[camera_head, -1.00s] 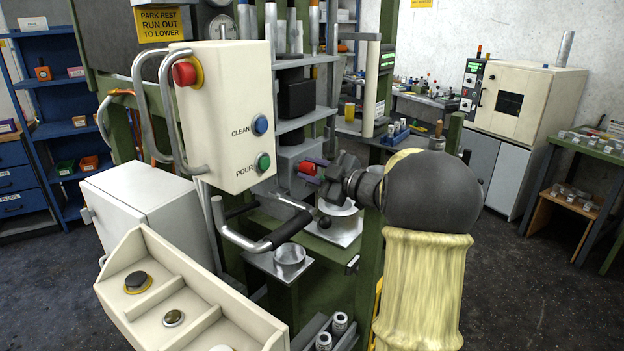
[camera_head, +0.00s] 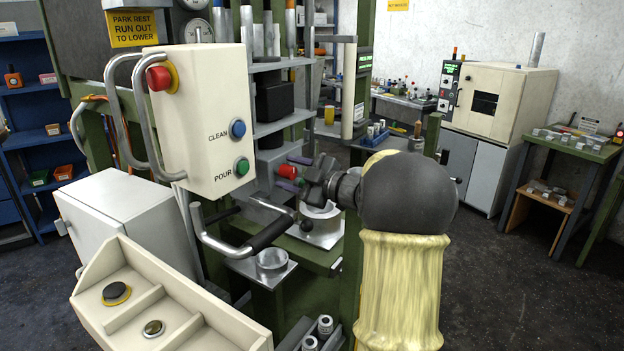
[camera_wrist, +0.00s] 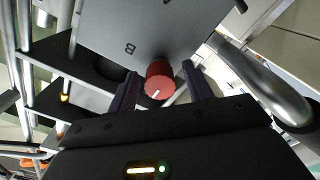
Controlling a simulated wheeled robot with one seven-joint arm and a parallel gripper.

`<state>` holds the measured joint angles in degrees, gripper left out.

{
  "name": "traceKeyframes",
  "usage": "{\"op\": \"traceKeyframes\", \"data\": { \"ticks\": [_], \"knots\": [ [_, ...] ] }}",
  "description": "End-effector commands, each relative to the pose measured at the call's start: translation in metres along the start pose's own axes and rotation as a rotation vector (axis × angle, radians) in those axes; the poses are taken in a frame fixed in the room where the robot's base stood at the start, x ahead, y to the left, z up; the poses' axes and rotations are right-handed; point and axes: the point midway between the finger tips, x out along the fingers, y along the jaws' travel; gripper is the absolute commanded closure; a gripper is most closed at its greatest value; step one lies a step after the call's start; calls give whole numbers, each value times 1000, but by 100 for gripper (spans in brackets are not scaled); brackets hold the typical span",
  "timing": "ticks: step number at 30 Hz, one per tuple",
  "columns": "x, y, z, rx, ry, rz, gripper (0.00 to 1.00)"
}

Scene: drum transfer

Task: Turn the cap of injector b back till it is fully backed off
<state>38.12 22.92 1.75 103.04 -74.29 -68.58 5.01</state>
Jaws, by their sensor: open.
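The red cap (camera_head: 287,171) sits on the front of a grey box on the green machine. In the wrist view the cap (camera_wrist: 160,84) shows a round red face with a white line pointing to the lower left. A letter B (camera_wrist: 130,48) is marked on the grey face beside it. My gripper (camera_head: 294,172) is open, with one purple finger above the cap and one below it in the head view. In the wrist view my gripper (camera_wrist: 160,76) has a finger on each side of the cap, with visible gaps. The box behind the cap is partly hidden.
A control box (camera_head: 200,120) with red, blue and green buttons stands left of the cap. A bent handle with a black grip (camera_head: 270,232) is below it, near my gripper. A metal cup (camera_head: 272,260) sits under the handle. A cream tray (camera_head: 160,310) is at front left.

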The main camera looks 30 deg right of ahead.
Motion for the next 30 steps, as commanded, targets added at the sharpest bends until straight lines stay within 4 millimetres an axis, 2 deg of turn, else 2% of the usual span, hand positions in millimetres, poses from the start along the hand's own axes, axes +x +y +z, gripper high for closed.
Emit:
{"op": "traceKeyframes", "data": {
  "ticks": [8, 24, 30],
  "knots": [
    [-38, 0, 1, 0, -3, 2, 49],
    [-145, -1, 1, 0, -2, 2, 49],
    [-169, 0, 1, -1, -2, 2, 49]
  ]
}}
